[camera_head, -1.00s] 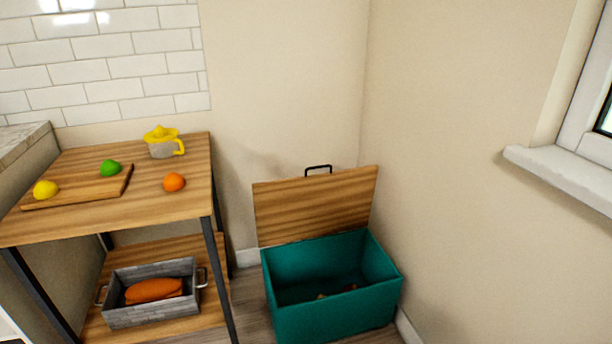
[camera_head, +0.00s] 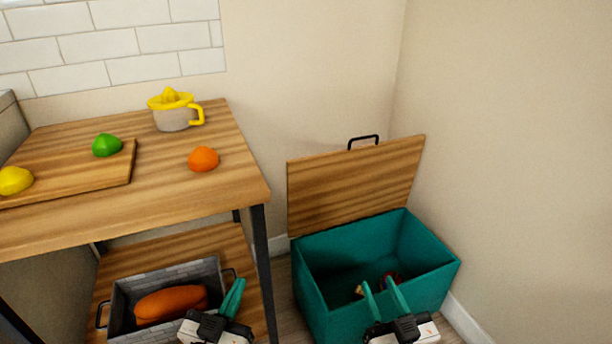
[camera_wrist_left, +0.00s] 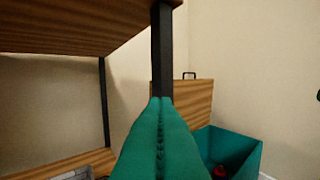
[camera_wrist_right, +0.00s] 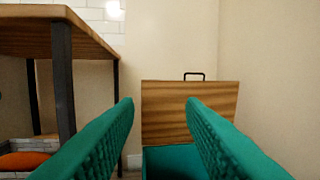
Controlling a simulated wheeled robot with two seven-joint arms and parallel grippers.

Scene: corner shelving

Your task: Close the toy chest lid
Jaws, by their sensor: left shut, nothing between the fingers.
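The toy chest (camera_head: 335,318) is a teal box on the floor in the corner, with a few small items inside. Its wooden lid (camera_head: 352,185) stands open, tilted up at the back, with a black handle (camera_head: 363,141) on its top edge. The lid also shows in the right wrist view (camera_wrist_right: 165,110) and the left wrist view (camera_wrist_left: 190,105). My left gripper (camera_head: 237,290) is shut and empty, in front of the table's lower shelf, left of the chest. My right gripper (camera_head: 380,288) is open and empty, in front of the chest and apart from the lid.
A wooden table (camera_head: 150,205) with dark legs stands left of the chest. On it are a cutting board (camera_head: 75,178), a juicer (camera_head: 173,115) and an orange (camera_head: 203,158). A grey crate (camera_head: 205,270) sits on its lower shelf. Walls close in behind and right of the chest.

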